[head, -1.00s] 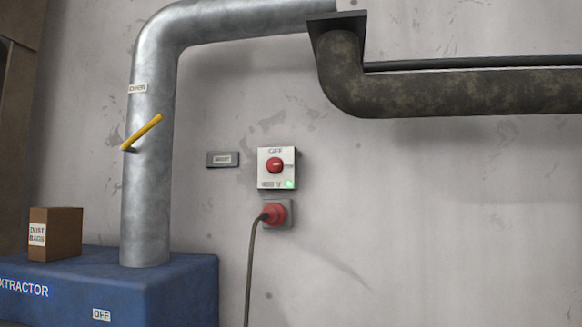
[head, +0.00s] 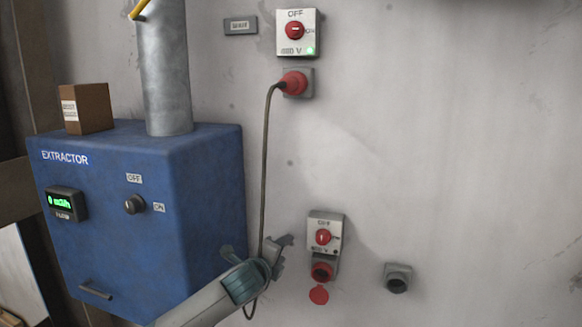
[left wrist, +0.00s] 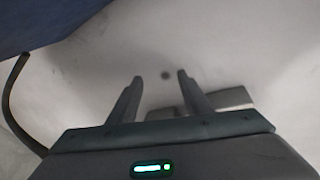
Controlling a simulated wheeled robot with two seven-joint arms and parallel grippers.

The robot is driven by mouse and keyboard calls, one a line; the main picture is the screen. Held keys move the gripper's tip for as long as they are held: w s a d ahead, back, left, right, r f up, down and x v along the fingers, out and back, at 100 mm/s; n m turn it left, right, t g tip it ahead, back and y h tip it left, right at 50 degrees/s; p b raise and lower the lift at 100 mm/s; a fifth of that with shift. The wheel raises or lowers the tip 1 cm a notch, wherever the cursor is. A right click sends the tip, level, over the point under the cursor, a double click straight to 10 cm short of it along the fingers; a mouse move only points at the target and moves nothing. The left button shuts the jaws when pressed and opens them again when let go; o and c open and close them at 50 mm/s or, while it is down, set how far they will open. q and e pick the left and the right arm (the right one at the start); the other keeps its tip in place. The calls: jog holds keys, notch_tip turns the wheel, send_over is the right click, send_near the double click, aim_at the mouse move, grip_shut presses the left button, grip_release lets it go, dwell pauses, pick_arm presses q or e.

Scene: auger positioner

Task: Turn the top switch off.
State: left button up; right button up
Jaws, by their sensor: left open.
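The knob's mark seems to lie level, toward ON. My left gripper (head: 257,247) is open and empty, far below the switch, in front of the wall and close to the hanging cable. In the left wrist view, its spread fingers (left wrist: 160,78) have only bare wall between them, with a dark spot. My right gripper is not in view.
A red plug (head: 295,83) sits below the top switch, its cable (head: 265,165) hanging down. A lower switch (head: 323,236) has a socket beneath. A grey socket (head: 397,277) is to its right. The blue extractor (head: 200,190) stands left, bearing a box (head: 88,107). The right wall is clear.

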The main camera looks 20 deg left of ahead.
pick_arm(q)
jog(key=s+d+r+m+t, duration=0.1)
jog(key=s+r+m, duration=0.15)
jog(key=r, duration=0.75)
jog(key=s+r+m+t+h+p, duration=0.1)
jog(key=r+m+t, duration=0.15)
jog(key=r, duration=0.75)
jog(key=s+d+r+m, duration=0.15)
jog(key=r+m, duration=0.25)
jog(key=r, duration=0.6)
jog(key=s+a+r+m+t, duration=0.1)
jog(key=s+r+m+t, duration=0.1)
jog(key=s+r+m, duration=0.2)
jog(key=s+a+r+m+t+p, duration=0.1)
jog(key=s+r+m, duration=0.3)
jog(key=s+r, duration=0.6)
notch_tip(320, 180, up, 5)
jog(key=shift+s+f+t+h, duration=0.1)
jog(key=shift+s+t+h, duration=0.2)
jog(key=shift+t+h, duration=0.1)
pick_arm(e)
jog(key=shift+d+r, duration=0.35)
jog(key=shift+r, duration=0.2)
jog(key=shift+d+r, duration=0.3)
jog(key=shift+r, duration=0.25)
pick_arm(q)
jog(key=shift+w, duration=0.1)
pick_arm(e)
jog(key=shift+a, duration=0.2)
